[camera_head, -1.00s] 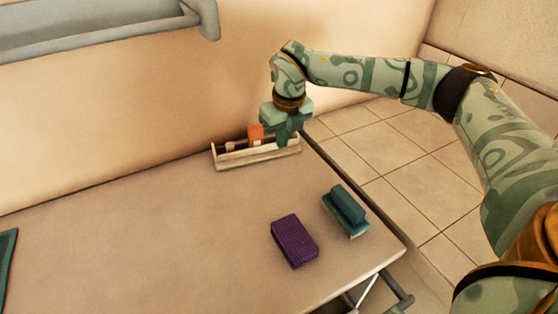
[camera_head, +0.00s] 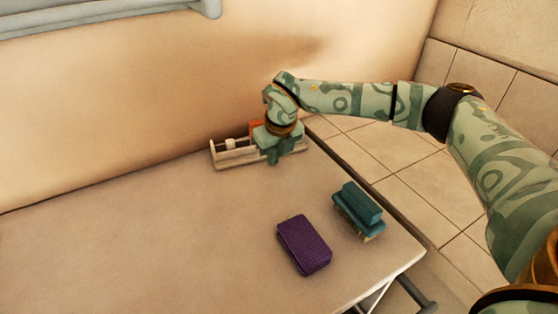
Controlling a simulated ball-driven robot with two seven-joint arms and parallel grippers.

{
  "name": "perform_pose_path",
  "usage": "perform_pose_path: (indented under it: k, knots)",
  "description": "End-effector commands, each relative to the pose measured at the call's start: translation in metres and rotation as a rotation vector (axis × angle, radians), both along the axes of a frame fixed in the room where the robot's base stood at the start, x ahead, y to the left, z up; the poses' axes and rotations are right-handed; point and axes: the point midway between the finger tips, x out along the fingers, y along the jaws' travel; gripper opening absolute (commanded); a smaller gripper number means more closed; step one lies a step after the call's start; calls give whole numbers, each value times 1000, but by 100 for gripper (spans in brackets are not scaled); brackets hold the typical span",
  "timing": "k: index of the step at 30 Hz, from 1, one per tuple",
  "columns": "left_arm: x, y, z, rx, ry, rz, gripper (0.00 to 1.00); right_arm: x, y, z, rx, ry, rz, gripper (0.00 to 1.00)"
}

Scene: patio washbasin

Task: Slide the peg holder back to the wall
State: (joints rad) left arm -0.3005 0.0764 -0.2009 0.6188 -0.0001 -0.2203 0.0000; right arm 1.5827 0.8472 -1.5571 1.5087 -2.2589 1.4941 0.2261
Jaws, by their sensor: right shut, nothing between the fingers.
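The peg holder (camera_head: 228,161) is a pale, long, narrow tray at the far right of the counter, against or very close to the wall. A small pale piece and an orange block (camera_head: 254,128) show in it. My right gripper (camera_head: 272,160) is shut and empty. It points down at the front of the holder's right half and hides part of it. I cannot tell whether the fingers touch the holder. My left gripper is not in view.
A purple sponge (camera_head: 304,245) and a teal brush (camera_head: 359,210) lie on the counter (camera_head: 150,250) near its right edge. The counter's left and middle are clear. A grey rail (camera_head: 100,14) is above on the wall. Tiled floor lies beyond the right edge.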

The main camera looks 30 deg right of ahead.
Motion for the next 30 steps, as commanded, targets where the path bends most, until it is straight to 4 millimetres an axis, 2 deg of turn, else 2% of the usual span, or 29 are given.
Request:
perform_pose_path:
  k: [4, 14, 22, 30]
  knots:
    - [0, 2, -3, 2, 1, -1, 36, 7, 1, 0, 1, 1, 1, 0]
    - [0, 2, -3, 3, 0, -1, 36, 8, 1, 1, 1, 0, 0, 0]
    - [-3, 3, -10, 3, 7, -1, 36, 43, 2, 0, 1, 0, 0, 0]
    - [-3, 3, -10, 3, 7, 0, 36, 47, 2, 2, 1, 0, 0, 0]
